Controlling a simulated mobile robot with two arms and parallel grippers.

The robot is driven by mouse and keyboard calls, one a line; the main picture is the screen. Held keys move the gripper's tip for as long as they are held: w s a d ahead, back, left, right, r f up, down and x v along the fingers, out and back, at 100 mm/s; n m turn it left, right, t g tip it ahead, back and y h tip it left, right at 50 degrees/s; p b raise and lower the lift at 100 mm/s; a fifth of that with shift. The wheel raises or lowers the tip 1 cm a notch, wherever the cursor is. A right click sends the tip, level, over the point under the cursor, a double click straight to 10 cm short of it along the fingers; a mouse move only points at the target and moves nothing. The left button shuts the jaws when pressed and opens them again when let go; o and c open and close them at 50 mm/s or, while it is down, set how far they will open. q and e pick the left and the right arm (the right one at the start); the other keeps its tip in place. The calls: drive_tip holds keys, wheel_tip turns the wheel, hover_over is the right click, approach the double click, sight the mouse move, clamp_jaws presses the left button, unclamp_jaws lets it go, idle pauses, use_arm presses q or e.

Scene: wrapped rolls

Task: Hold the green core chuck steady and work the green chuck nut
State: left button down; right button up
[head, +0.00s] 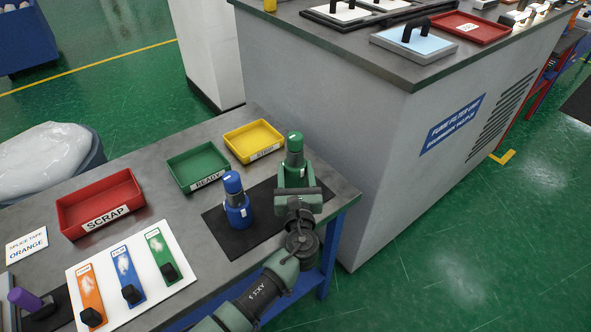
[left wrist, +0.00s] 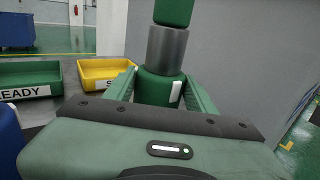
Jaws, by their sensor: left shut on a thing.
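The green core chuck (head: 294,160) stands upright near the right end of the bench, on or beside the dark mat. The green chuck nut (head: 294,141) is at its top; it also shows at the top edge of the left wrist view (left wrist: 173,10). A grey collar (left wrist: 167,48) lies between the nut and the green body (left wrist: 155,88), which has a white mark. My left gripper (head: 294,177) is shut on the green chuck's lower body, one finger on each side. The chuck's base is hidden behind the gripper. My right gripper is in neither view.
A blue chuck (head: 236,203) stands close to the left on the dark mat (head: 228,238). Behind are the yellow tray (head: 253,139), green READY tray (head: 197,166) and red SCRAP tray (head: 100,203). A grey filter cabinet (head: 390,160) rises behind and right of the bench.

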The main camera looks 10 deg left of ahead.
sight(296, 184)
use_arm(q)
drive_tip(key=shift+f+b, duration=1.15)
drive_tip(key=shift+f, duration=0.1)
drive_tip(key=shift+f, duration=0.2)
drive_tip(key=shift+f, duration=0.15)
drive_tip(key=shift+s+f, duration=0.15)
drive_tip(key=shift+f, duration=0.1)
